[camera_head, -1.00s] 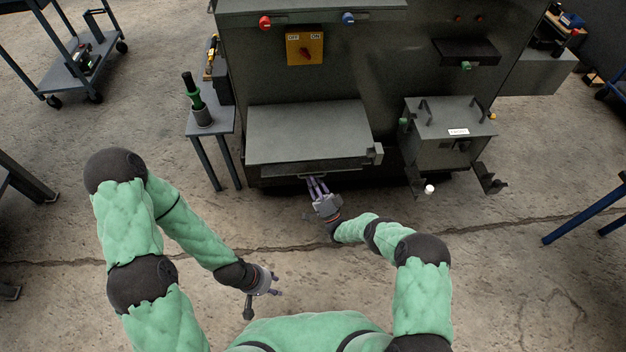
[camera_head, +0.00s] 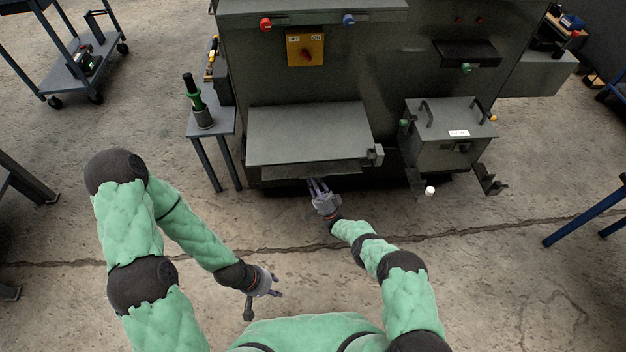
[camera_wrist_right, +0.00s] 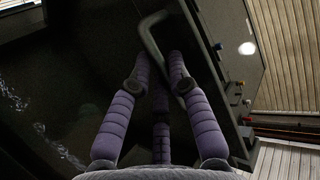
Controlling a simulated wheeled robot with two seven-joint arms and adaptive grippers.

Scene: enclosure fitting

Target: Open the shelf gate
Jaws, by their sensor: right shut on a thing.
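The shelf gate (camera_head: 318,170) is a narrow dark grey panel along the front edge of the flat grey shelf (camera_head: 305,132). My right gripper (camera_head: 318,186) is at the gate's lower edge, its fingers reaching up under it. In the right wrist view, its purple fingers are closed around a dark bar handle (camera_wrist_right: 148,30). The fingers hide part of the handle, and the head view does not show it clearly. My left gripper (camera_head: 276,283) is open and empty, low over the floor, well away from the gate.
A grey box (camera_head: 448,125) with handles and a white label stands right of the shelf. A small side table (camera_head: 220,122) bearing a green-and-black tool (camera_head: 194,98) stands to the left. The floor in front of the machine is clear.

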